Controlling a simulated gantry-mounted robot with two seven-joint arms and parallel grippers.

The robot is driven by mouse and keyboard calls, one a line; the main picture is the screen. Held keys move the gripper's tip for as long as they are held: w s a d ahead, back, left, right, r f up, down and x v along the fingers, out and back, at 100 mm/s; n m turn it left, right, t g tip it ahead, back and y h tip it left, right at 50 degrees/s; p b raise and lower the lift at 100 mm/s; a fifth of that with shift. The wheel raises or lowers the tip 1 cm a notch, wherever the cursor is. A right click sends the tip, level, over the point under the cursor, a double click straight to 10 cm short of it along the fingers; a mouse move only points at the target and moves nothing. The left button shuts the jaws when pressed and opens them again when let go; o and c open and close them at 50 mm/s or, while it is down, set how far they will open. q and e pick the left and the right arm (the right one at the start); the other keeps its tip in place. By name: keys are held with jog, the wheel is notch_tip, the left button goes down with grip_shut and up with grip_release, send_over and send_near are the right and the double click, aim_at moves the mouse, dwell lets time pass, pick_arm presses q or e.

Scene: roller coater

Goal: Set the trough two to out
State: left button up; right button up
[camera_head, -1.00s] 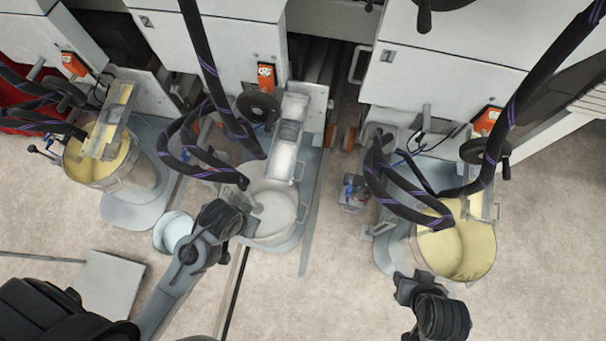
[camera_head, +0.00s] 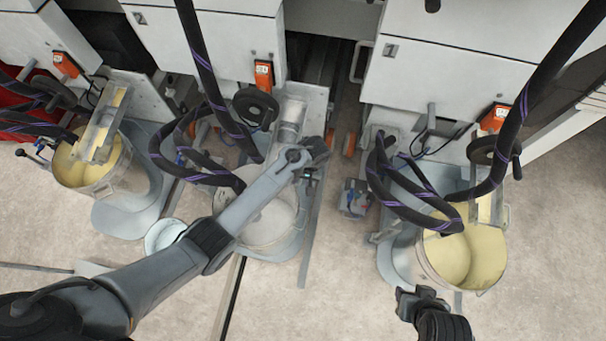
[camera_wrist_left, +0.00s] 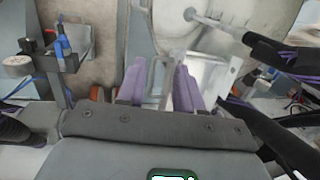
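The middle trough (camera_head: 294,112) is a pale metal chute above a round pot (camera_head: 268,222) with whitish contents. My left arm reaches across the pot, and its gripper (camera_head: 312,176) is at the trough's right side. In the left wrist view, the two purple fingers of the left gripper (camera_wrist_left: 160,84) stand apart, with the trough's thin metal handle (camera_wrist_left: 153,72) between them. I cannot tell whether either finger touches it. My arm hides the trough's lower part in the head view. My right gripper (camera_head: 422,296) is low, in front of the right pot; its opening is unclear.
Left (camera_head: 100,170) and right (camera_head: 462,258) pots hold yellow contents under their own troughs. Black hoses (camera_head: 215,90) hang around the pots. A black handwheel (camera_head: 256,106) is beside the middle trough. A small bottle caddy (camera_head: 355,198) stands between the middle and right stations.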

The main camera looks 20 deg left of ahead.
pick_arm(q)
jog(key=w+r, duration=0.3)
jog(key=w, duration=0.2)
jog(key=shift+t, duration=0.4)
jog(key=shift+a+f+b, duration=0.3)
jog(key=shift+f+b, duration=0.75)
jog(key=shift+f, duration=0.6)
jog(key=shift+a+f+b, duration=0.25)
jog(key=shift+f+b, duration=0.75)
jog(key=shift+f, duration=0.6)
jog(key=shift+a+f+b, duration=0.3)
jog(key=shift+f+b, duration=0.75)
jog(key=shift+f, duration=0.6)
jog(key=shift+c, duration=0.3)
grip_shut()
